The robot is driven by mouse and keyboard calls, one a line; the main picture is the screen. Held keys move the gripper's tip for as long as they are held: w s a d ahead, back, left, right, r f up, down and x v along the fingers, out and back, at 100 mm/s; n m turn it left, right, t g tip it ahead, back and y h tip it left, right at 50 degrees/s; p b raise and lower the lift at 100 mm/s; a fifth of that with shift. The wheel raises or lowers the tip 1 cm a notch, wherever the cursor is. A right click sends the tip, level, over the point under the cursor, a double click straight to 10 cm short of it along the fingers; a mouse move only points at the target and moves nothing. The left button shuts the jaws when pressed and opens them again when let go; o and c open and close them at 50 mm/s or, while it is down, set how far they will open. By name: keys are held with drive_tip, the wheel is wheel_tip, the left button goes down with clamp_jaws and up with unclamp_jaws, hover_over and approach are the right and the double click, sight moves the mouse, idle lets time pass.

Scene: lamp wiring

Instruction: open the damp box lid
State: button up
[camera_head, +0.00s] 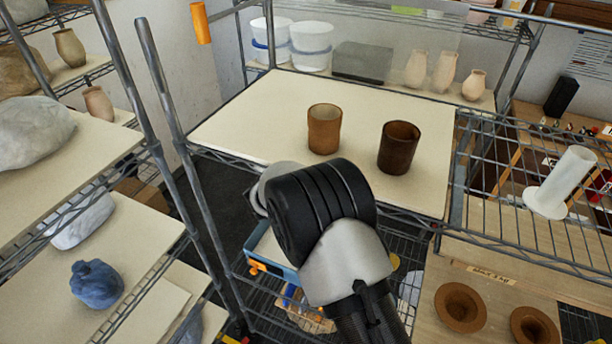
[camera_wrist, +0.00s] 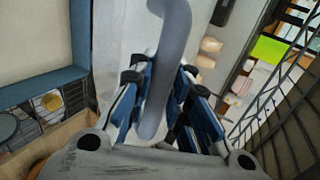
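A blue-edged box (camera_head: 268,246) with an orange latch stands below the upper shelf in the head view, mostly hidden behind my arm. I take it to be the damp box; its lid is not clear there. In the wrist view, a grey curved bar, like a handle (camera_wrist: 172,50), runs down between the two blue-and-black fingers of my gripper (camera_wrist: 166,88). A pale flat surface (camera_wrist: 115,35) lies behind it. The fingers are close on both sides of the bar, but I cannot tell whether they press on it. My gripper is hidden in the head view.
Two brown cups (camera_head: 324,130) (camera_head: 398,148) stand on the upper shelf board (camera_head: 255,112), just beyond my arm. Metal shelf posts (camera_head: 180,125) rise to the left. A wire shelf (camera_head: 540,240) with a white cylinder (camera_head: 562,182) is on the right, above brown bowls (camera_head: 460,306).

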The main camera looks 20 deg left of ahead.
drive_tip(key=o, duration=0.5)
drive_tip(key=shift+s+r, duration=0.1)
drive_tip(key=shift+s, duration=0.1)
drive_tip(key=v, duration=1.2)
drive_tip(key=shift+a, duration=0.1)
